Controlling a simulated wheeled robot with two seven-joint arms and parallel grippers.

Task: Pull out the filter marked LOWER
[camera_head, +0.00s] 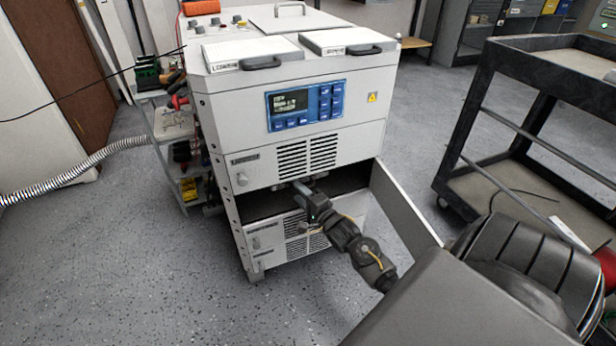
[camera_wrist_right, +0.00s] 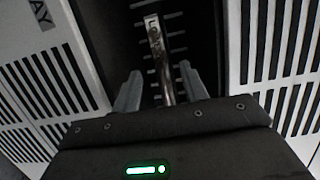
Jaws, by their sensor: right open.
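A white cabinet (camera_head: 290,120) has an open dark bay (camera_head: 262,203) low in its front, with its door (camera_head: 403,205) swung out to the right. My right gripper (camera_head: 302,187) is at the mouth of this bay. In the right wrist view its two grey fingers (camera_wrist_right: 161,88) are apart. A narrow metal bar (camera_wrist_right: 166,72) with a small label plate (camera_wrist_right: 152,25) lies between and beyond them, in front of a dark slotted space. I cannot read the plate surely or tell whether the fingers touch the bar. My left gripper is out of view.
Two white panels with dark handles, a left one (camera_head: 225,55) and a right one (camera_head: 335,38), lie on the cabinet top. A dark cart (camera_head: 560,60) stands at the right. A ribbed hose (camera_head: 70,172) and a small shelf (camera_head: 170,125) are at the left. The left floor is clear.

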